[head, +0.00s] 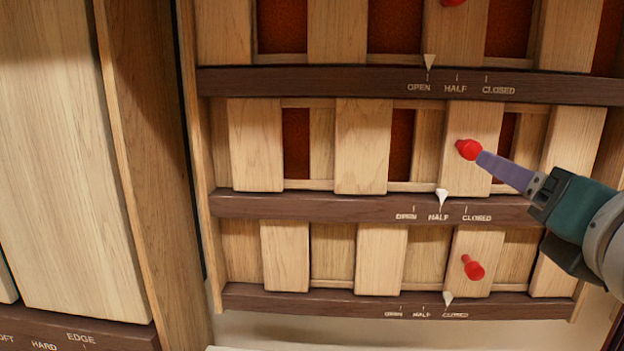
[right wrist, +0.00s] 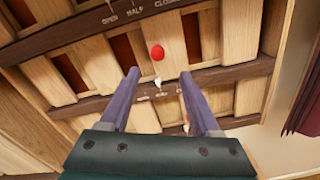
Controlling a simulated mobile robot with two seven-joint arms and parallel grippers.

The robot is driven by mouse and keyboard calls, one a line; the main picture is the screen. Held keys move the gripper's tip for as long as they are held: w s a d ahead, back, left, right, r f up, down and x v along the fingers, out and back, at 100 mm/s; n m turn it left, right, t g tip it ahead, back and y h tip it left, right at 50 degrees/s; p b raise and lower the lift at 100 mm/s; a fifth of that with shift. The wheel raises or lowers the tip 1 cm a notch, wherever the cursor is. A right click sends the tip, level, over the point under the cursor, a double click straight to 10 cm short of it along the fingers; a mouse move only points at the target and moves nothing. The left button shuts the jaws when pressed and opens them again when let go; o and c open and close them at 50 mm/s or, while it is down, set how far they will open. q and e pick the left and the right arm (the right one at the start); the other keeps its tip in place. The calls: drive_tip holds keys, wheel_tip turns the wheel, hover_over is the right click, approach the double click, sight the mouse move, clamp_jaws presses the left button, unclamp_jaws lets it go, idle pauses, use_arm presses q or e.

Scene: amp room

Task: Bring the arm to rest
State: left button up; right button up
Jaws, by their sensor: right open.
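My right gripper (head: 482,157) comes in from the right in the head view, beside the red knob (head: 467,149) of the middle row of sliding wooden panels. In the right wrist view its two purple fingers (right wrist: 160,85) are apart with nothing between them. The red knob (right wrist: 157,52) shows beyond the fingertips, apart from them. The middle row's white pointer (head: 441,196) stands at HALF, and dark red gaps show between its panels. My left gripper is not in view.
The top row's pointer (head: 429,62) stands at OPEN. The bottom row's pointer (head: 448,298) stands near CLOSED, below another red knob (head: 473,267). Dark rails (head: 330,206) run between rows. A wooden upright (head: 150,170) and a large pale panel (head: 55,150) stand at the left.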

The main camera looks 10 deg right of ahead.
drive_tip(key=s+a+f+m+g, duration=0.1)
drive_tip(key=s+f+m+g, duration=0.8)
drive_tip(key=f+m, duration=0.55)
drive_tip(key=s+a+f+m+g+y, duration=0.2)
drive_tip(key=s+a+m, duration=0.1)
drive_tip(key=s+m, duration=0.3)
drive_tip(key=s+a+f+m+g+y, duration=0.2)
drive_tip(key=s+a+f+m, duration=0.1)
drive_tip(key=s+m, duration=0.3)
wheel_tip(320, 180, up, 24)
drive_tip(key=s+p, duration=0.1)
drive_tip(key=p, duration=2.3)
drive_tip(key=shift+s+a+m+g+y, duration=0.25)
drive_tip(key=shift+s+m+g+y, duration=0.05)
drive_tip(key=shift+m, duration=0.05)
